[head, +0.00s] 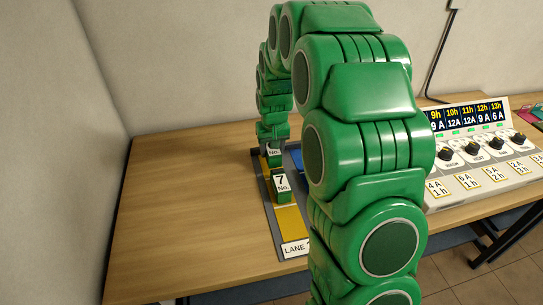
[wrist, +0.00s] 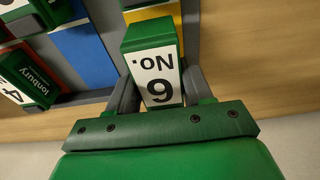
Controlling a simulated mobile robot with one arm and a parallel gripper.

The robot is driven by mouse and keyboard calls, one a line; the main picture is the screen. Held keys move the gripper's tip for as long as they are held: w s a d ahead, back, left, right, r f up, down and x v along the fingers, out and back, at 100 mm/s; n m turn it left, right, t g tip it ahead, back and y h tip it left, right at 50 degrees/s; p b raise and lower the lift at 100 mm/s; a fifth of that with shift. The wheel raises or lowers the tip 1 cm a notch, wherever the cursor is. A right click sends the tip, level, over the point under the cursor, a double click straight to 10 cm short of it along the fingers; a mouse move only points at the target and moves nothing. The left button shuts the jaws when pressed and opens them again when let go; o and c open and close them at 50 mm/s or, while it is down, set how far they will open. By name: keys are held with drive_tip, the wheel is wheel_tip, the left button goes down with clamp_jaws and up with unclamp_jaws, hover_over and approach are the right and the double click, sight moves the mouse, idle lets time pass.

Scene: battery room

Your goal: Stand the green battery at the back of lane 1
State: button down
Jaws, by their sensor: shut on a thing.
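The green battery (wrist: 150,38), with a white label showing "No." and a digit, is between the two fingers of my gripper (wrist: 160,92) in the wrist view. My gripper is shut on it. In the head view this battery (head: 274,151) is upright at the far end of the yellow lane (head: 290,220), whose "LANE" label (head: 296,248) is partly covered by my arm. I cannot tell whether its base touches the lane floor. Another green battery (head: 283,187), labelled "7 No.", stands nearer in the same lane.
A blue lane (wrist: 88,55) lies beside it, then a red lane holding a green "Tonbury" battery (wrist: 28,82). A white control panel (head: 480,155) with knobs stands at right. The wooden table (head: 180,200) is clear on the left. My arm hides much of the rack.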

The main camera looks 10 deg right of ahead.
drive_tip(key=shift+w+f, duration=0.3)
drive_tip(key=shift+f, duration=1.6)
drive_tip(key=shift+f, duration=0.1)
drive_tip(key=shift+c, duration=2.3)
unclamp_jaws()
